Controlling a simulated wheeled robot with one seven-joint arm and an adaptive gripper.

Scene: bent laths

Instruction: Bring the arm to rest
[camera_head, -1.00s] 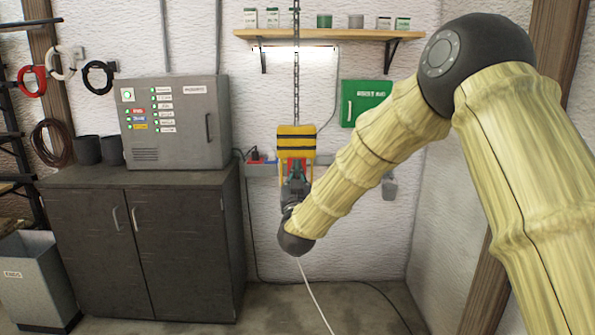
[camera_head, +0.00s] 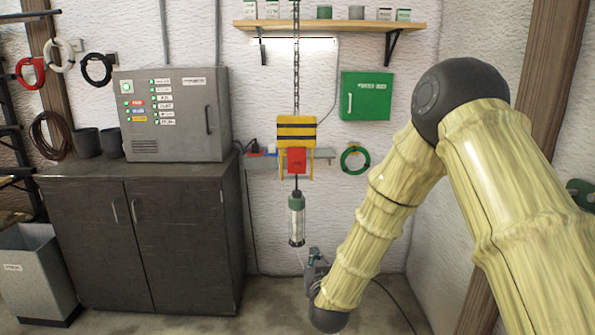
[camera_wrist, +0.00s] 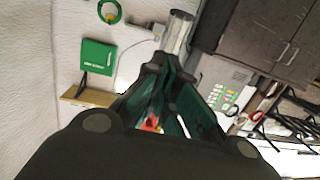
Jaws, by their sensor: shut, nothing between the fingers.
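My arm, with pale yellow bamboo-like links, reaches in from the right in the head view and bends down at a dark elbow joint. My gripper (camera_head: 312,257) is at its lower end, small and partly behind my wrist. It is shut and empty, low in front of the wall and to the right of the hanging lamp (camera_head: 297,222). In the wrist view my gripper's dark green fingers (camera_wrist: 164,68) stand close together. The clear lamp tube (camera_wrist: 178,36) shows just beyond them; I cannot tell the gap, but nothing is held.
A yellow-black hoist block (camera_head: 296,130) hangs on a chain above the lamp. A dark cabinet (camera_head: 175,240) with a grey control box (camera_head: 172,115) stands left. A green wall box (camera_head: 366,96), green coil (camera_head: 354,159) and shelf (camera_head: 330,27) are on the wall. Open floor lies below.

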